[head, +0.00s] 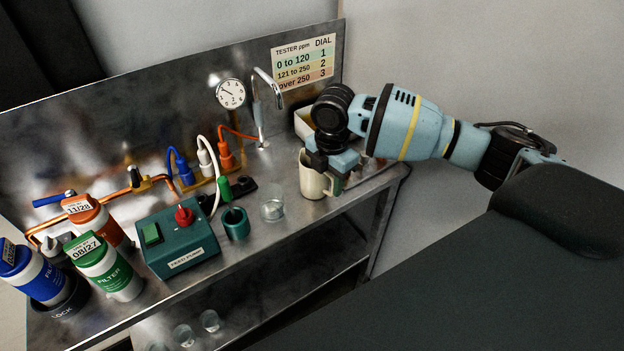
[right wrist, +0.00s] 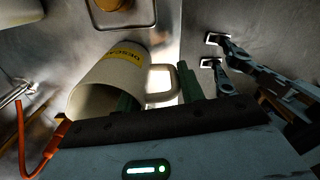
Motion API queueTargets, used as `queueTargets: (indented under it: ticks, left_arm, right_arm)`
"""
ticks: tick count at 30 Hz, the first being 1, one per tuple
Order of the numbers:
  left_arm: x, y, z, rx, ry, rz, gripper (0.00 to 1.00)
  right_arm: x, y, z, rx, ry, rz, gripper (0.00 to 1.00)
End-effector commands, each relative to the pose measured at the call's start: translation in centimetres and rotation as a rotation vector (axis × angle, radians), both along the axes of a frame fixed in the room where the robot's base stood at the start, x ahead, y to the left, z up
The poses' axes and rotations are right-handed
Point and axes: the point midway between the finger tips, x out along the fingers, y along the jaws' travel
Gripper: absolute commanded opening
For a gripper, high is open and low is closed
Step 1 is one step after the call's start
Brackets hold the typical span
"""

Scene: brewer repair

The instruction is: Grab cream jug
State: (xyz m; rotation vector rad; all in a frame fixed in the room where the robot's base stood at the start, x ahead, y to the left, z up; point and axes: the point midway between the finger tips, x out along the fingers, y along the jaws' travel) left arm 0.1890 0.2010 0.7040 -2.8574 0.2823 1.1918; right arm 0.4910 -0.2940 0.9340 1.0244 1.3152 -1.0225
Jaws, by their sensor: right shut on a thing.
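The cream jug (head: 312,179) stands at the right end of the steel bench in the head view. In the right wrist view the jug (right wrist: 108,76) shows its open mouth, a yellow label and a handle on the right. My right gripper (head: 337,180) is at the jug's handle side, shut on the jug. In the right wrist view its green fingers (right wrist: 158,92) lie on either side of the handle; the exact contact is partly hidden by the gripper body. My left gripper is not in view.
A clear glass (head: 272,208) and a green cup (head: 236,223) stand left of the jug. The tap (head: 262,108) and a pale yellow box (head: 303,122) are behind it. The pump box (head: 177,240) and filter bottles (head: 104,266) fill the left. Glasses (head: 184,334) stand on the lower shelf.

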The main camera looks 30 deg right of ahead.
Motion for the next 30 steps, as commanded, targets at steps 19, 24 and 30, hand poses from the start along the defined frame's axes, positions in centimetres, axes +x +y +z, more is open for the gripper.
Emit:
queueTargets:
  ticks: [19, 24, 30]
  left_arm:
    - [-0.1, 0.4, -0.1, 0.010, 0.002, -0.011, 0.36]
    - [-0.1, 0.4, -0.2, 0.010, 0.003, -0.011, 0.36]
    - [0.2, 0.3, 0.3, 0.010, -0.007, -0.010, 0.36]
  right_arm:
    - [0.1, 0.0, 1.7, 0.002, -0.003, -0.001, 0.01]
    - [0.1, 0.0, 3.1, 0.001, -0.002, -0.001, 0.01]
    - [-1.6, 0.5, 3.8, 0.000, -0.002, 0.001, 0.01]
